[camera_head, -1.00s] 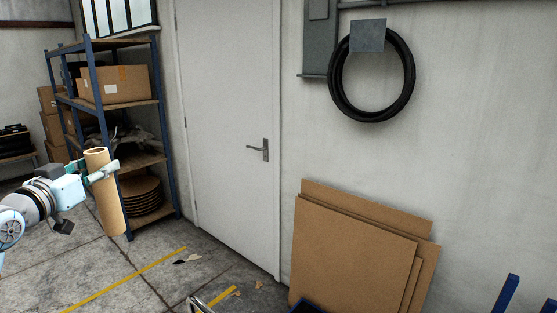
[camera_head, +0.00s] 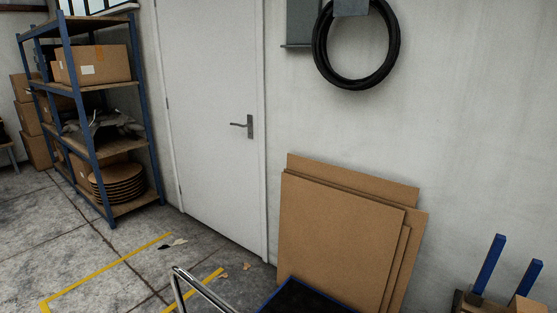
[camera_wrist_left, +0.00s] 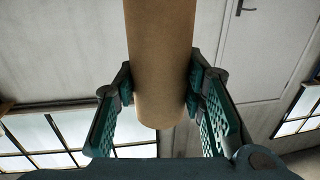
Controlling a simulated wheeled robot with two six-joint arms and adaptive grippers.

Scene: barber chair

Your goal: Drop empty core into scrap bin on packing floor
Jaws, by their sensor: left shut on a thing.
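The empty core (camera_wrist_left: 160,60), a plain brown cardboard tube, shows in the left wrist view. My left gripper (camera_wrist_left: 160,80) is shut on it, with one green finger on each side. One end of the tube shows below the fingers, and the other runs out of the top of the picture. Neither the core nor my left gripper shows in the head view. My right gripper is in no view. I cannot make out a scrap bin for certain.
A blue-edged dark platform (camera_head: 305,297) with a metal handle (camera_head: 180,285) stands at the bottom. Cardboard sheets (camera_head: 340,230) lean on the wall. Blue posts (camera_head: 489,265) rise at bottom right. A loaded shelf (camera_head: 125,145) stands left of the door (camera_head: 210,110). Yellow-lined floor (camera_head: 110,285) lies left.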

